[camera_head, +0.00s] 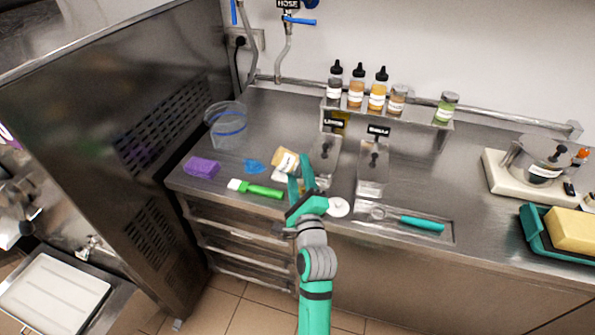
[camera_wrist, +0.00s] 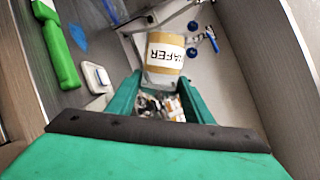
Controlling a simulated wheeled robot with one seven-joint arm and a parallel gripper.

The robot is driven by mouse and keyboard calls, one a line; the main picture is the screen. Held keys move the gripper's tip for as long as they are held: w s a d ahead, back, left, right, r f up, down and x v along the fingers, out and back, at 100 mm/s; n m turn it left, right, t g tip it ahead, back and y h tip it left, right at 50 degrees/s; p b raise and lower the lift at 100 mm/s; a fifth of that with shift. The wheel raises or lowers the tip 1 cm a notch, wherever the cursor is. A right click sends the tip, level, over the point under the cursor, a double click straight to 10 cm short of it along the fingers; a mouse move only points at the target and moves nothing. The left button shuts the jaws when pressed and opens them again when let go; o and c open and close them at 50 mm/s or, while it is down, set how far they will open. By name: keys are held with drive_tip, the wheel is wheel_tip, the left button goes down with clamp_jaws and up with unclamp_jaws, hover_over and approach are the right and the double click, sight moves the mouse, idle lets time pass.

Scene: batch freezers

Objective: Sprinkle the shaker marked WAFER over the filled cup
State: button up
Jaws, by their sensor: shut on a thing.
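The shaker marked WAFER (camera_head: 287,161) has a cream and tan label and is tilted above the counter's left part. The wrist view shows the shaker (camera_wrist: 164,55) with its label upside down, and loose pieces show at its near end between the fingers. My gripper (camera_head: 303,178) is shut on it; both green fingers (camera_wrist: 160,98) flank it in the wrist view. A small white square item (camera_head: 281,177) is below the shaker, partly hidden; it also shows in the wrist view (camera_wrist: 97,77). I cannot make out the filled cup; the shaker or my gripper may hide it.
Two lidded metal containers (camera_head: 373,178) stand right of my gripper. A tray (camera_head: 450,228) holds a teal-handled scoop (camera_head: 420,223). Bottles (camera_head: 357,90) line the back shelf.

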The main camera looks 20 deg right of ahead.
drive_tip(key=shift+a, duration=0.1)
drive_tip(key=shift+r, duration=0.85)
drive_tip(key=shift+w+f, duration=0.1)
drive_tip(key=shift+f, duration=0.7)
drive_tip(key=n+g, duration=0.1)
drive_tip(key=n, duration=0.3)
drive_tip(key=shift+y, duration=0.4)
drive_tip(key=shift+r+n+g, duration=0.35)
drive_tip(key=shift+r+n, duration=0.3)
drive_tip(key=shift+n, duration=0.5)
drive_tip(key=shift+r+n+g, duration=0.35)
drive_tip(key=shift+r+n, duration=0.25)
drive_tip(key=shift+n, duration=0.55)
